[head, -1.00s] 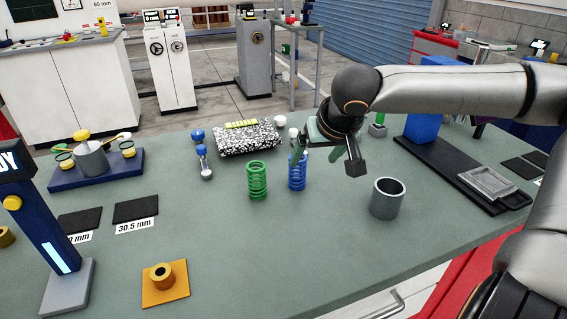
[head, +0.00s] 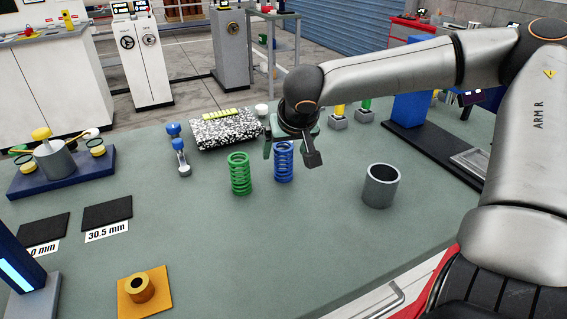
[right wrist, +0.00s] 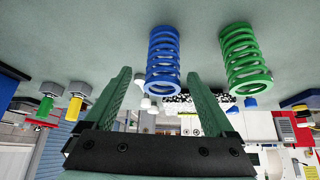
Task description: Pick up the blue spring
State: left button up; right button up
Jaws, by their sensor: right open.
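The blue spring (head: 284,162) stands upright on the green-grey bench in the head view, just right of the green spring (head: 240,174). In the right wrist view the blue spring (right wrist: 163,62) shows beyond the fingers, in line with the gap between them, and the green spring (right wrist: 243,60) is to its right. My right gripper (head: 288,150) is open and empty, with its fingers close to the blue spring; the gripper partly covers the spring's top in the head view. I cannot tell whether a finger touches it. My left gripper is not in view.
A grey hollow cylinder (head: 381,186) stands to the right. A black-and-white speckled block (head: 226,134) and blue-topped pieces (head: 178,150) are behind and left. An orange plate (head: 144,304) lies front left. The bench's front middle is clear.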

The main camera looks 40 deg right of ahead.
aim_at(282, 156)
jog(key=x, duration=0.4)
jog(key=shift+w+a+f, duration=0.1)
jog(key=shift+w, duration=0.15)
grip_shut()
dwell(0.5)
